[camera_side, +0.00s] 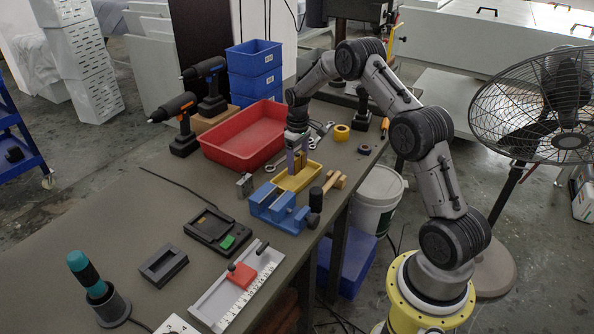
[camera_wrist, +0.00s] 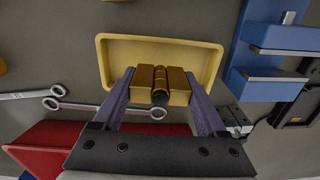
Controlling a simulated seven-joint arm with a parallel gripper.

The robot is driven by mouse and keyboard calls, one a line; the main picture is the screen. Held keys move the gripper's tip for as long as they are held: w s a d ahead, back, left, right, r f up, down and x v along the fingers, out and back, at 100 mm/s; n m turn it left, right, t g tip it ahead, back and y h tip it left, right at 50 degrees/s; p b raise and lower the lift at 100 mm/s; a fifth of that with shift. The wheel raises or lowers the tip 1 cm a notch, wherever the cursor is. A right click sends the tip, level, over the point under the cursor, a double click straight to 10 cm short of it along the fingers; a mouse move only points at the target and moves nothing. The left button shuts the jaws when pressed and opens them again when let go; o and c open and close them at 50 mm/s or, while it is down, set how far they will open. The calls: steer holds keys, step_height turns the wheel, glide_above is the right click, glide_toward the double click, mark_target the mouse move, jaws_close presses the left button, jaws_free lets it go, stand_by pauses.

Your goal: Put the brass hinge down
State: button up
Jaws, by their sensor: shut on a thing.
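The brass hinge (camera_wrist: 160,84) sits between the two fingers of my gripper (camera_wrist: 160,76) in the wrist view, its barrel in the middle and a leaf toward each finger. My gripper is shut on it. The shallow yellow tray (camera_wrist: 135,48) lies behind the hinge in the wrist view, its floor bare where it shows. In the side view my gripper (camera_side: 298,158) points down at the yellow tray (camera_side: 283,186). The hinge is small and partly hidden there, and I cannot tell whether it touches the tray floor.
A red bin (camera_side: 240,135) stands left of my gripper, and a blue vise (camera_side: 276,207) stands in front of the tray. Spanners (camera_wrist: 95,108) lie near the tray. A mallet (camera_side: 316,199) lies at the table's right edge.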

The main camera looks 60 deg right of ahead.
mark_target(297, 171)
steer(key=shift+w+d+f, duration=0.1)
steer(key=shift+w+f, duration=0.1)
steer(key=shift+f, duration=1.55)
steer(key=shift+f, duration=0.15)
steer(key=o, duration=1.6)
steer(key=shift+c, duration=0.2)
